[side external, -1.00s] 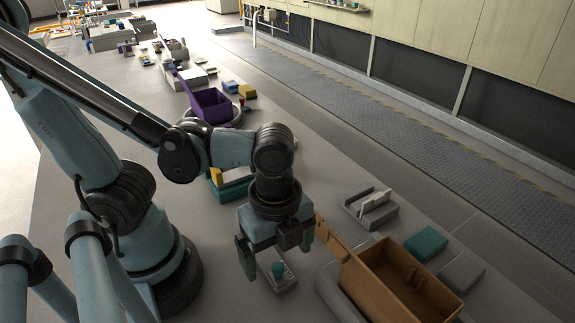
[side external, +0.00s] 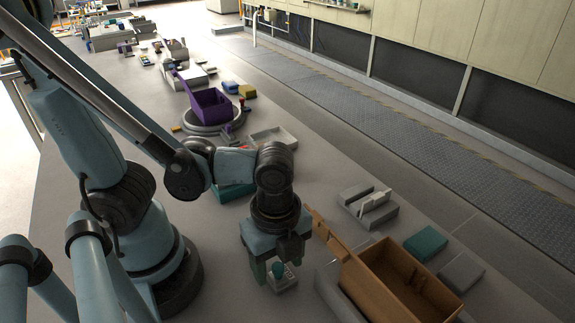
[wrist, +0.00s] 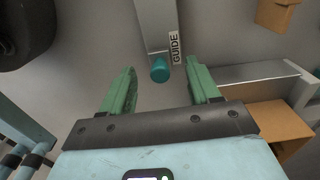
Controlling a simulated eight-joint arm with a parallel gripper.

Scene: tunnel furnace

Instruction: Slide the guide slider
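The guide slider is a grey base (wrist: 156,22) with a teal knob (wrist: 160,70) at its near end and a label reading GUIDE. In the side view the knob (side external: 277,268) stands up from the small grey base (side external: 286,282), partly hidden by my gripper. My gripper (wrist: 160,66) is open and empty. In the wrist view its two green fingers lie left and right of the knob, with a gap on each side. In the side view my gripper (side external: 276,262) points down over the slider; contact cannot be told.
An open brown box (side external: 405,280) stands close right of my gripper. Beyond it lie a teal block (side external: 425,243), a grey block (side external: 461,271) and a grey holder with a white plate (side external: 368,206). A purple bin (side external: 211,106) stands farther back. Bare table lies behind the slider.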

